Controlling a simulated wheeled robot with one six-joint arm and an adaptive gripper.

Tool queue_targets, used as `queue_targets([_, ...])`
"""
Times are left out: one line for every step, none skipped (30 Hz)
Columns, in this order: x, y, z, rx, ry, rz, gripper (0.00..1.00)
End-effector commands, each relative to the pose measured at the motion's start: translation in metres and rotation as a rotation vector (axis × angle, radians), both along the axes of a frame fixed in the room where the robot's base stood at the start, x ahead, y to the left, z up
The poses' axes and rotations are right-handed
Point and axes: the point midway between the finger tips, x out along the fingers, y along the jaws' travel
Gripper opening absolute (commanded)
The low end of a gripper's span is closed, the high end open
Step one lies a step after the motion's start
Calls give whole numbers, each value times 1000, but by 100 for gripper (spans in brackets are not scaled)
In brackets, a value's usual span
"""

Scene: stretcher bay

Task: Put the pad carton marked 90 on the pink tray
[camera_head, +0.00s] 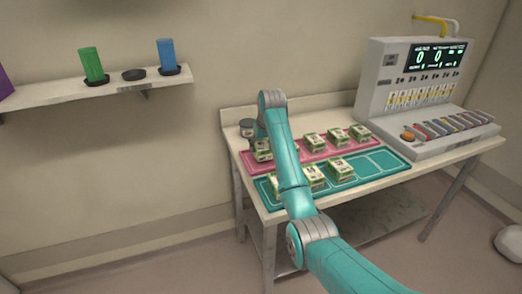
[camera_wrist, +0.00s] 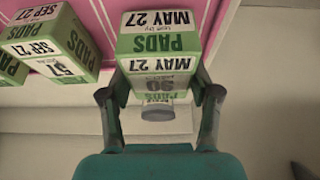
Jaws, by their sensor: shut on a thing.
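My gripper (camera_wrist: 160,95) is shut on a green and white pad carton (camera_wrist: 158,65) marked 90, with PADS and MAY 27 on it. In the head view, a carton (camera_head: 262,152) shows beside my arm at the left end of the pink tray (camera_head: 318,156); my arm hides most of the gripper there. In the wrist view, the held carton overlaps the edge of the pink tray (camera_wrist: 98,22). I cannot tell whether it touches the tray. A carton marked 57 (camera_wrist: 57,50), dated SEP 27, stands to its left.
Several cartons (camera_head: 337,137) stand on the pink tray. A teal tray (camera_head: 385,166) in front holds more cartons, with free room at its right. A dispensing machine (camera_head: 412,75) stands at the table's right. A wall shelf (camera_head: 110,88) holds a green cup and a blue cup.

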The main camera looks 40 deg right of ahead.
Motion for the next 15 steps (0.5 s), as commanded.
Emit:
queue_targets([-1, 0, -8, 1, 3, 0, 19])
queue_targets([-1, 0, -13, 1, 3, 0, 19])
queue_targets([0, 0, -17, 1, 2, 0, 19])
queue_targets([0, 0, -20, 1, 2, 0, 19])
queue_targets([0, 0, -21, 0, 1, 0, 19])
queue_targets([0, 0, -22, 0, 1, 0, 19])
queue_targets([0, 0, -22, 0, 0, 0, 19])
queue_targets([0, 0, -22, 0, 0, 0, 19])
queue_targets([0, 0, -22, 0, 0, 0, 19])
queue_targets([0, 0, -22, 0, 0, 0, 19])
queue_targets([0, 0, -22, 0, 0, 0, 19])
queue_targets([0, 0, -22, 0, 0, 0, 19])
queue_targets([0, 0, -22, 0, 1, 0, 19])
queue_targets([0, 0, -23, 0, 1, 0, 19])
queue_targets([0, 0, -24, 0, 1, 0, 19])
